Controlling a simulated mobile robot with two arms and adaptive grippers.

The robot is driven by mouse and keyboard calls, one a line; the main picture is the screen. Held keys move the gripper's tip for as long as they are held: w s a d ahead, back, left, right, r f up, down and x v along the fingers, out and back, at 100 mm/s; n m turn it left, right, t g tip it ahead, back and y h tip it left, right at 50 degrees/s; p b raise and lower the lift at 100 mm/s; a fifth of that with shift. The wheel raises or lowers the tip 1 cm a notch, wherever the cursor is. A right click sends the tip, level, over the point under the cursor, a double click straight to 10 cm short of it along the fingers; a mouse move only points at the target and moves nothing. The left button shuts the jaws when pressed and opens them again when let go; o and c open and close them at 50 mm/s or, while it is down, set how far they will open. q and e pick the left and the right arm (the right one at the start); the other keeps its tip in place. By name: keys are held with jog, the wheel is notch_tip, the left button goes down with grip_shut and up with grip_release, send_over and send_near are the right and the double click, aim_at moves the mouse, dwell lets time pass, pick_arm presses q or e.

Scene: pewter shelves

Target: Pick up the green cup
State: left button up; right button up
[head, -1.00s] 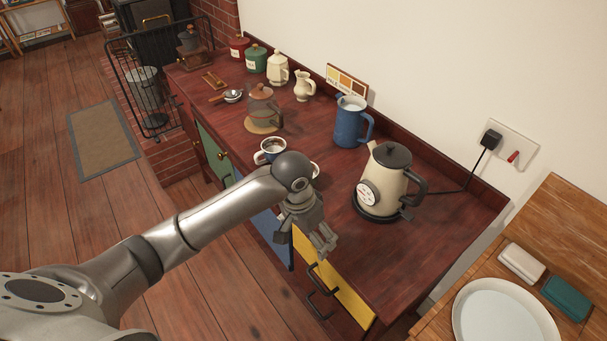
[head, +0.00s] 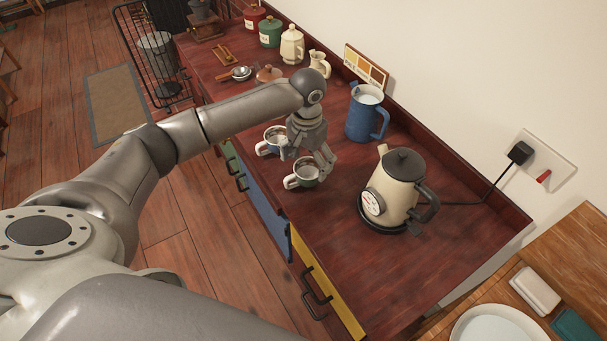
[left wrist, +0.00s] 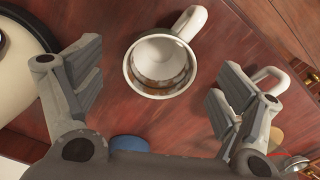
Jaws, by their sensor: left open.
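My right gripper is not in view.
A cream kettle (head: 398,185) stands to the right and a blue jug (head: 362,118) behind. The counter (head: 340,235) is clear in front of the kettle.

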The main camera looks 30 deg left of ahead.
aim_at(305, 173)
pick_arm(q)
notch_tip(305, 173, down, 4)
jog(key=shift+s+a+f+p, duration=0.15)
jog(key=shift+f+p, duration=0.1)
jog(key=shift+p, duration=0.6)
jog(key=shift+f, duration=0.4)
jog(key=c, duration=0.3)
jog(key=shift+c, duration=1.1)
jog(key=c, duration=0.5)
jog(key=shift+c, duration=1)
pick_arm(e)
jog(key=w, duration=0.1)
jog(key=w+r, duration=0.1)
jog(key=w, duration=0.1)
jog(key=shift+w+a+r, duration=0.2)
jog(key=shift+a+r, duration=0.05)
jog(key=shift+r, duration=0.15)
